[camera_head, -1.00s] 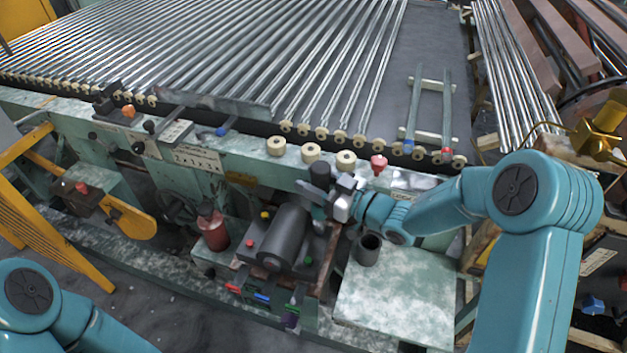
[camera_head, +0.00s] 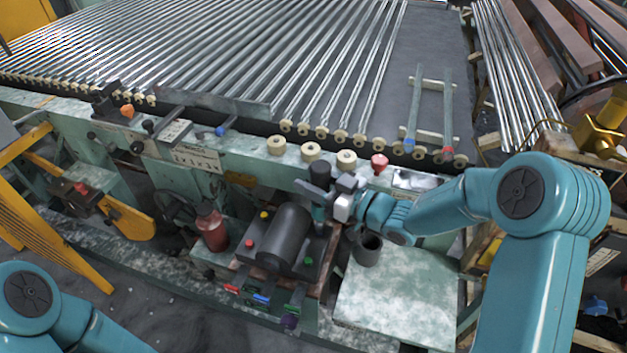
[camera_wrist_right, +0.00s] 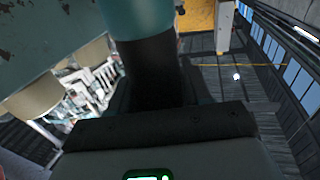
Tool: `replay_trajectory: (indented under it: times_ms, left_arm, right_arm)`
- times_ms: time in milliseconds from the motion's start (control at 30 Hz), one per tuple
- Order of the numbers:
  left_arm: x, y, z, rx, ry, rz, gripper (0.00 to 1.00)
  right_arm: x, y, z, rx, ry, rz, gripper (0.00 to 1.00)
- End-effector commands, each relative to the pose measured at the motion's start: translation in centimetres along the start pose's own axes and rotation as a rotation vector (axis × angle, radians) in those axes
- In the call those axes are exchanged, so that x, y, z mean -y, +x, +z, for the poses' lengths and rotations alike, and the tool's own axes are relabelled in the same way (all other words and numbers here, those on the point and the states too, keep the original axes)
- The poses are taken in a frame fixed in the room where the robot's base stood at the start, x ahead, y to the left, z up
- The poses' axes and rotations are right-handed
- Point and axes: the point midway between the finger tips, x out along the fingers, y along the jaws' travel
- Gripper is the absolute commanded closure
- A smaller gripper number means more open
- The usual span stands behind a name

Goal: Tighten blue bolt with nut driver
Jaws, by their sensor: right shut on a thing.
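My right gripper (camera_head: 325,196) is over the right end of the dark motor, shut on a dark upright tool, which I take to be the nut driver (camera_head: 319,171). In the right wrist view a black cylinder (camera_wrist_right: 152,75) stands between the jaws, with a teal part above it; its working tip is hidden. A blue piece (camera_head: 262,298), possibly the blue bolt, shows at the front edge of the motor mount, apart from the gripper. Of my left arm only links show at the bottom left; its gripper is out of frame.
The dark motor (camera_head: 285,238) has yellow, red and green knobs around it. A red bottle (camera_head: 212,230) stands to its left. A dark cup (camera_head: 367,249) stands on the pale green plate (camera_head: 400,300), which is otherwise clear. Glass tubes (camera_head: 200,50) lie behind on rollers.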

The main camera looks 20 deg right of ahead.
Motion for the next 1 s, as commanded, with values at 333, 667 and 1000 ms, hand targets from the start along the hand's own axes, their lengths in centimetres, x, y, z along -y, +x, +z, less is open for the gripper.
replay_trajectory:
  times_ms: [333,667,1000]
  left_arm:
    - [0.01,0.03,0.00,0.000,0.000,0.000,0.35]
    - [0.14,0.39,-0.01,0.000,0.000,0.000,0.35]
    - [0.26,0.73,-0.02,0.000,0.000,0.000,0.35]
  right_arm:
    - [-0.04,0.01,-0.14,-0.004,-0.002,0.000,1.00]
    - [-0.05,0.01,0.20,-0.004,-0.003,0.001,1.00]
    - [-0.05,0.01,0.54,-0.004,-0.003,0.001,1.00]
